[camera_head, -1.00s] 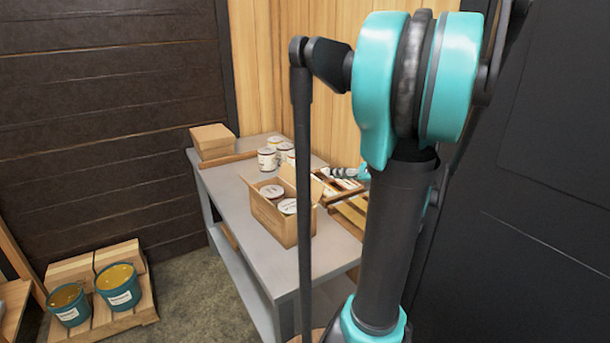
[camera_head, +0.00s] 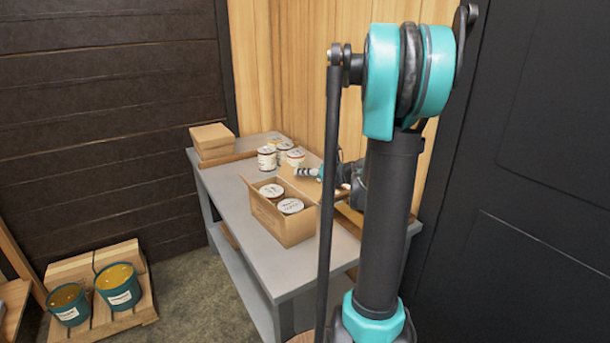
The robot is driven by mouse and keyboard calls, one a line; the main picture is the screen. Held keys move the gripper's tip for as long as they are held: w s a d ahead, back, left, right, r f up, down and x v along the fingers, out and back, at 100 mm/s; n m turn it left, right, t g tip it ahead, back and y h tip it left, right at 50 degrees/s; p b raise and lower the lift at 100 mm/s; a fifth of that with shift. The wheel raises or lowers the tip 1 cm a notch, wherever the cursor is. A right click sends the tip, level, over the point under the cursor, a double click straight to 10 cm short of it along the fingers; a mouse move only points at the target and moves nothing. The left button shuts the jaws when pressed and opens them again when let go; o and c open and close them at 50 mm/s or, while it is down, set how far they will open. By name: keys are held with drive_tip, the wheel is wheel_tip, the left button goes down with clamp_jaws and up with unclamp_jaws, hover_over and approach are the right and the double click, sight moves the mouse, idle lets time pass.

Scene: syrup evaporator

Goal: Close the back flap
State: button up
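An open cardboard box (camera_head: 284,229) stands on the grey table, with white-lidded cans (camera_head: 290,206) inside. A small flap (camera_head: 247,184) sticks up at its left end. Tan cardboard (camera_head: 290,182) that looks like the back flap extends up and away from the box's far side; it is open, not lying over the cans. My gripper (camera_head: 305,172) comes in from the right, pointing left, at this flap's upper part. Whether it touches the flap is unclear. The fingers are too small to tell open from shut. My arm hides the area right of the box.
Several cans (camera_head: 267,158) stand behind the box on the table (camera_head: 228,190). A wooden wall is behind. Teal buckets (camera_head: 118,288) stand on a pallet on the floor at left.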

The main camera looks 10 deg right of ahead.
drive_tip(key=shift+c, duration=0.6)
clamp_jaws()
drive_tip(key=shift+a, duration=0.1)
drive_tip(key=a+n+h, duration=0.1)
drive_tip(key=n, duration=0.1)
drive_tip(key=shift+s+a+r+n+h, duration=0.3)
drive_tip(key=shift+s+a+r+h, duration=0.05)
drive_tip(key=shift+s+r+h, duration=0.05)
drive_tip(key=s+a+f+n+t+h, duration=0.2)
drive_tip(key=a+n+t+h, duration=0.1)
drive_tip(key=n, duration=0.5)
drive_tip(key=shift+s+a+n+t+h, duration=0.15)
drive_tip(key=shift+a+n+t+h, duration=0.15)
drive_tip(key=shift+a+h, duration=0.75)
drive_tip(key=shift+a+f, duration=0.15)
drive_tip(key=shift+f, duration=0.05)
